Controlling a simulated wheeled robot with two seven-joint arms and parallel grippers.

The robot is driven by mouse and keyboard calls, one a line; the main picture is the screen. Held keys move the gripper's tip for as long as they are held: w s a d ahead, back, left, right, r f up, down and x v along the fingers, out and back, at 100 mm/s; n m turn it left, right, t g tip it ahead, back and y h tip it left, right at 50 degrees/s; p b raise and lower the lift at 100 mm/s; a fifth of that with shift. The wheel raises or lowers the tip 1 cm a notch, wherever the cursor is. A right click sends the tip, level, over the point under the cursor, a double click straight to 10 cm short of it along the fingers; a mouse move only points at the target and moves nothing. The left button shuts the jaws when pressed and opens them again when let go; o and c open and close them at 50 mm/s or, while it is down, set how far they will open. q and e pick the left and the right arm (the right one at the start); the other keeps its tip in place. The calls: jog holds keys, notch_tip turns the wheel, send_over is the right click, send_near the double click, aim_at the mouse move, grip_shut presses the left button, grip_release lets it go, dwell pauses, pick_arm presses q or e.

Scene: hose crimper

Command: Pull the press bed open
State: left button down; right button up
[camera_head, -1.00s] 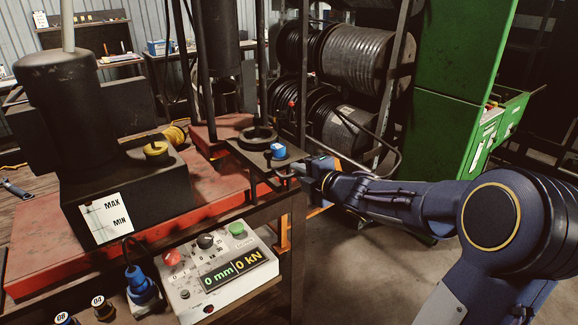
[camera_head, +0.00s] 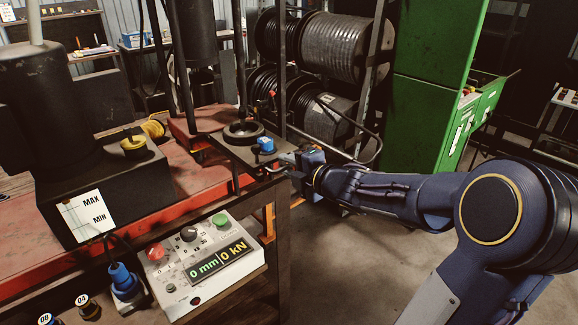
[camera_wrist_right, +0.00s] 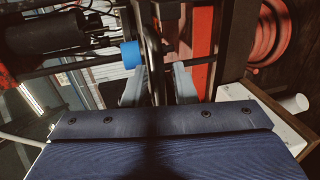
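The press bed (camera_head: 222,147) is a dark plate carrying a black ring (camera_head: 243,133), at the middle of the head view, on the red press frame. A small blue block (camera_head: 266,145) sits near its right edge; a blue part (camera_wrist_right: 131,55) also shows in the right wrist view. My right gripper (camera_head: 287,165) is at the bed's right edge. In the right wrist view its two grey fingers (camera_wrist_right: 157,84) stand apart on either side of a dark upright bar (camera_wrist_right: 152,50), with a gap beside the right finger. My left gripper is not in view.
A control box (camera_head: 203,262) reading 0 mm and 0 kN stands in front of the press. Hose reels (camera_head: 335,45) and a green cabinet (camera_head: 432,75) stand behind. The floor (camera_head: 350,265) right of the press is open below my right arm.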

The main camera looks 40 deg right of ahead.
jog(key=v, duration=0.7)
jog(key=shift+s+p, duration=0.4)
jog(key=shift+p, duration=0.05)
jog(key=shift+r, duration=0.2)
jog(key=s+a+f+m+g+y, duration=0.1)
jog(key=s+a+f+m+g, duration=0.4)
jog(key=s+a+m, duration=0.4)
jog(key=s+a+f+m+g+y, duration=0.1)
jog(key=s+a+f+m+g, duration=0.4)
jog(key=s+a+m, duration=0.4)
jog(key=s+m, duration=0.1)
jog(key=m, duration=0.1)
jog(key=shift+a+m, duration=0.3)
